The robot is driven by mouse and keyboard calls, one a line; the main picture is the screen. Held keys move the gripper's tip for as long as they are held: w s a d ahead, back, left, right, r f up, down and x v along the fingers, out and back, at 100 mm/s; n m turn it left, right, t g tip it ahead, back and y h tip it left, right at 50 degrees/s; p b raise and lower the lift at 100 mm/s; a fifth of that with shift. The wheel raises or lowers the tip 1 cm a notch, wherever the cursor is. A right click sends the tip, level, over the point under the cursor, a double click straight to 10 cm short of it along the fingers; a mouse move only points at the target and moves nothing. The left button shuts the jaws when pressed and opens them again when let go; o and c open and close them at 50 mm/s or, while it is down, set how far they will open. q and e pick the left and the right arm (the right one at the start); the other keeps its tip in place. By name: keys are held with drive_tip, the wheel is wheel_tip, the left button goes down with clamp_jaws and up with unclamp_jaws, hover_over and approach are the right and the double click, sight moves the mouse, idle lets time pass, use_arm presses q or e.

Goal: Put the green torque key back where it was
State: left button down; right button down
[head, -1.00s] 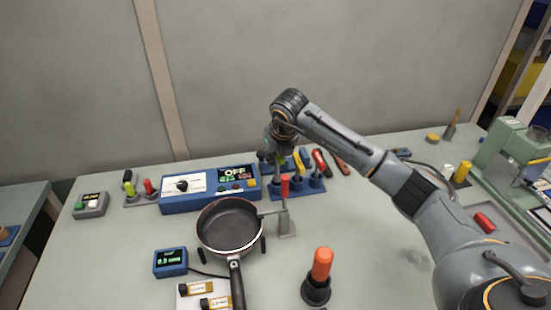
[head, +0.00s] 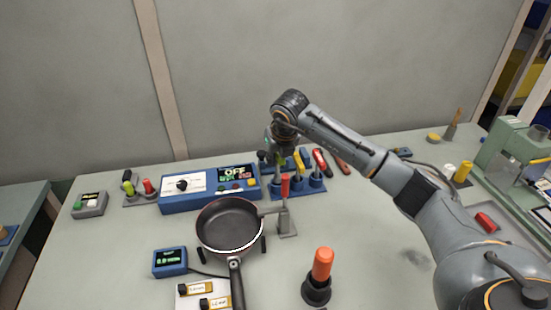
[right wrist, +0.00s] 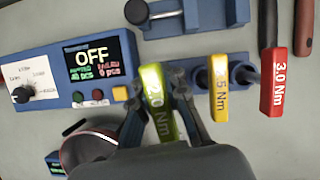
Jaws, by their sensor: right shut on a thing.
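The green torque key (right wrist: 158,104) is between the fingers of my right gripper (right wrist: 156,90), which is shut on it. In the head view the gripper (head: 280,152) is above the left end of the blue key rack (head: 312,191). The key's shaft is hidden, so I cannot tell whether it is in a slot. The yellow key (right wrist: 219,88), marked in Nm, stands in the rack just to the right. The red 3.0 Nm key (right wrist: 273,82) stands farther right. My left gripper is not in view.
A blue controller (head: 209,188) reading OFF stands left of the rack. A pan (head: 229,226) and a grey stand with a red top (head: 285,208) are in front. A red-orange-handled tool (head: 321,266) stands nearer. The table at front right is mostly clear.

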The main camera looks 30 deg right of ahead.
sight(276, 169)
drive_tip(key=shift+f+b, duration=1.5)
drive_tip(key=shift+f, duration=0.45)
drive_tip(key=c, duration=1.3)
unclamp_jaws()
